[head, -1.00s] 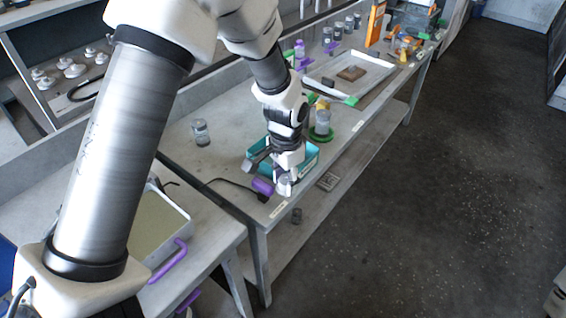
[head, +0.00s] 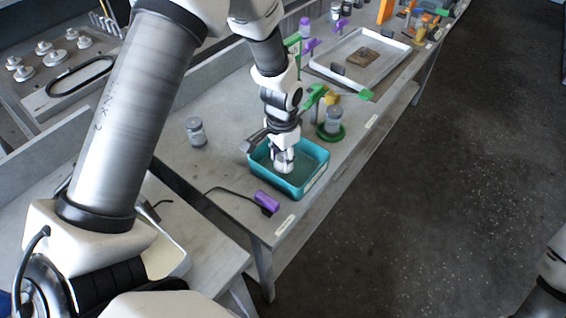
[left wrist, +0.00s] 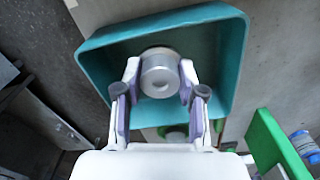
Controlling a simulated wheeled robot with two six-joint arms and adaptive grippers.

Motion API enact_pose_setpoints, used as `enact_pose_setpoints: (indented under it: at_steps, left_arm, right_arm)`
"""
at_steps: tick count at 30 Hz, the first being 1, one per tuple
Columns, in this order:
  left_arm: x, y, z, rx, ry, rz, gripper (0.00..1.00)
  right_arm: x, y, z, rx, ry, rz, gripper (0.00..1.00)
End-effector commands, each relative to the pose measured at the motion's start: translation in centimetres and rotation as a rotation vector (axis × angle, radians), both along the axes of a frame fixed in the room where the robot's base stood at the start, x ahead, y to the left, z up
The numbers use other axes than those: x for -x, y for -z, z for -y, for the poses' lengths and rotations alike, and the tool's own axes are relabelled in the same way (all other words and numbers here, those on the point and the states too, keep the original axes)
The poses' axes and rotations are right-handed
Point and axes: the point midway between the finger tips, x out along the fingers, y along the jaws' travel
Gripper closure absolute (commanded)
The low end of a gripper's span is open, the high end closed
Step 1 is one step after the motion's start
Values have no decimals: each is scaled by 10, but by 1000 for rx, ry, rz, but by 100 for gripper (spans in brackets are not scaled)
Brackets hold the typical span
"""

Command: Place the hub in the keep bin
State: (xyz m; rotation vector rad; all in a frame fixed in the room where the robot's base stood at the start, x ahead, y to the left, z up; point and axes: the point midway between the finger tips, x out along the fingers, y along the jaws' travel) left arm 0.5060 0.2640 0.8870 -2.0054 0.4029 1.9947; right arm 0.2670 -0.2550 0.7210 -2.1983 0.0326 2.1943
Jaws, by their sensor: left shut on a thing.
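The hub (left wrist: 160,76) is a short silver-grey cylinder with a small hole in the middle of its face. My left gripper (head: 283,163) is shut on it, with one finger on each side in the left wrist view. The teal bin (head: 314,178) is an open rectangular tray on the bench; its wall also shows in the left wrist view (left wrist: 232,60). The gripper points down inside the bin's outline, with the hub over its floor. I cannot tell whether the hub touches the floor. My right gripper is out of view.
A purple-handled tool (head: 267,202) with a cable lies in front of the bin. A grey jar (head: 195,131) stands to the left. Another jar (head: 333,121) on a green base stands close behind right. A white tray (head: 398,49) lies farther back.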

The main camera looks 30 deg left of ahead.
Motion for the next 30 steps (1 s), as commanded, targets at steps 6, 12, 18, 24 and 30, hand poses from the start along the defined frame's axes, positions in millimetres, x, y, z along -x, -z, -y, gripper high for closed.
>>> enact_pose_setpoints:
  at_steps: [6,12,18,24,30]
  left_arm:
    - [1,37,0,0,0,-2,100]
    - [0,41,0,0,0,1,100]
    - [0,46,0,0,0,0,100]
    - [0,44,0,0,0,1,35]
    - [0,42,0,0,0,1,35]
  right_arm:
    - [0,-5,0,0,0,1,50]
    - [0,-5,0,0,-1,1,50]
    - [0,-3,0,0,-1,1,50]
    - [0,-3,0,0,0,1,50]
    - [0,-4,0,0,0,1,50]
